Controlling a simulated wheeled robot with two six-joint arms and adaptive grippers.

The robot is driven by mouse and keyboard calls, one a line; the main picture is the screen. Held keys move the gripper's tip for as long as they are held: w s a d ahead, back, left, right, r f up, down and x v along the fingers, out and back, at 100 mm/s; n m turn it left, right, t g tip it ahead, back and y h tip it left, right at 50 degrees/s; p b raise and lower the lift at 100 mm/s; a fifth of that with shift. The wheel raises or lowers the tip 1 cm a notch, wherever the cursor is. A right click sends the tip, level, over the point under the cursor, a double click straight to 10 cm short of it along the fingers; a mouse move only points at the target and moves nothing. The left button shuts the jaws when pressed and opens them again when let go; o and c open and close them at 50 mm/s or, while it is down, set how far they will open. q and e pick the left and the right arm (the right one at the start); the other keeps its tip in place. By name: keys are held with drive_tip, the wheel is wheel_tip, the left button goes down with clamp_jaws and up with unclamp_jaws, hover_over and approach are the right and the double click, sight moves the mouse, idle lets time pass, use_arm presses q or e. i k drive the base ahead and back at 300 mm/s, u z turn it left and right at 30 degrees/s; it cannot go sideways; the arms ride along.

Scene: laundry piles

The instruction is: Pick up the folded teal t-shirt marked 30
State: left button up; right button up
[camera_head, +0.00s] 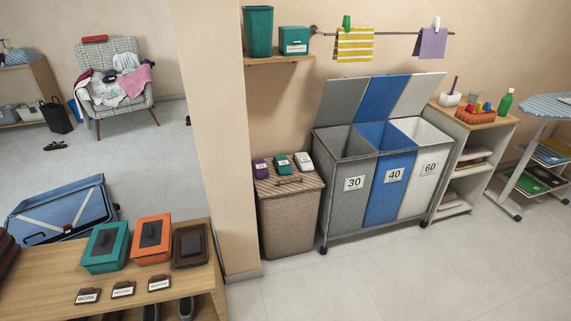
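I cannot clearly make out a folded teal t-shirt marked 30. Folded items lie on the racks under the ironing board at the right edge: a blue-teal stack (546,154) on the upper rack and green and dark pieces (530,182) on the lower one. Any marks on them are too small to read. The number 30 shows on the grey left compartment (345,205) of the laundry sorter, whose blue middle is marked 40 and pale right 60. Neither of my grippers is in view.
A wicker hamper (288,215) with several small items on its lid stands left of the sorter. A shelf unit (480,135) stands at its right. A wooden bench (60,285) with boxes is at the lower left. The tiled floor (400,280) in front is clear.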

sight(282, 163)
drive_tip(key=z, duration=0.65)
drive_tip(key=i, duration=1.15)
drive_tip(key=z, duration=0.45)
drive_tip(key=i, duration=1.3)
drive_tip(key=u, duration=0.55)
